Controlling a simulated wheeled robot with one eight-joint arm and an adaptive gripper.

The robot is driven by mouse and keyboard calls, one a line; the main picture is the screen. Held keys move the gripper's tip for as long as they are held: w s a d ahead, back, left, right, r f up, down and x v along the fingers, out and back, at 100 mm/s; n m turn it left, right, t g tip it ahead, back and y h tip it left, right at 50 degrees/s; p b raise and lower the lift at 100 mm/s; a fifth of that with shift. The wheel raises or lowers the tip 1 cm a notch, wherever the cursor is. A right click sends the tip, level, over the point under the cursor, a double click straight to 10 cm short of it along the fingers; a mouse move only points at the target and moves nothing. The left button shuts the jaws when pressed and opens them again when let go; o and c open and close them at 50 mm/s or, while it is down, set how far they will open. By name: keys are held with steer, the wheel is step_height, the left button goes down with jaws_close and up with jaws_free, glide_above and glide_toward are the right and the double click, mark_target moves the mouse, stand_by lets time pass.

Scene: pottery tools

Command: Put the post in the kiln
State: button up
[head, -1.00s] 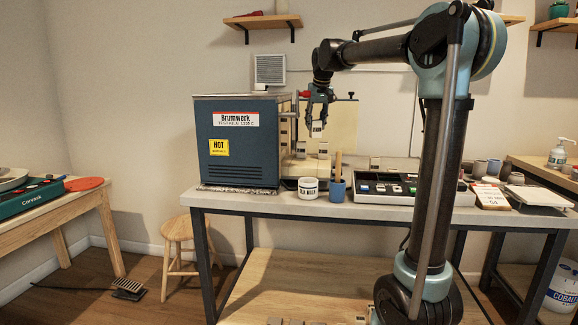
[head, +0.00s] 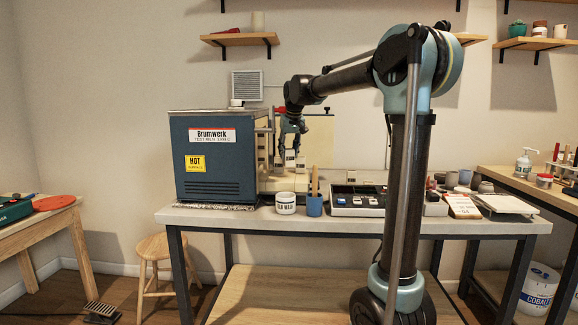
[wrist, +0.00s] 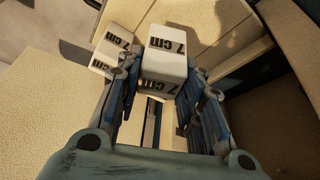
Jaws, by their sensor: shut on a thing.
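A white post marked "7 cm" (wrist: 166,58) is between the fingers of my gripper (wrist: 157,88), which is shut on it. In the head view my gripper (head: 290,146) points down beside the right side of the blue kiln (head: 222,160), with the post (head: 290,159) low between the fingers. Another white block marked "7 cm" (wrist: 112,47) stands just left of the held post in the wrist view. Cream surfaces (wrist: 50,110) lie below and around the gripper. Whether the held post touches a surface is unclear. The kiln's opening is mostly hidden in the head view.
A white jar (head: 286,204) and a blue cup with a brush or stick (head: 314,206) stand on the bench front (head: 260,221). A black tray (head: 358,200) is to their right. A wooden stool (head: 158,255) stands left of the bench.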

mark_target(288, 161)
steer(key=shift+f, duration=2.25)
steer(key=o, duration=1.2)
steer(key=v, duration=1.2)
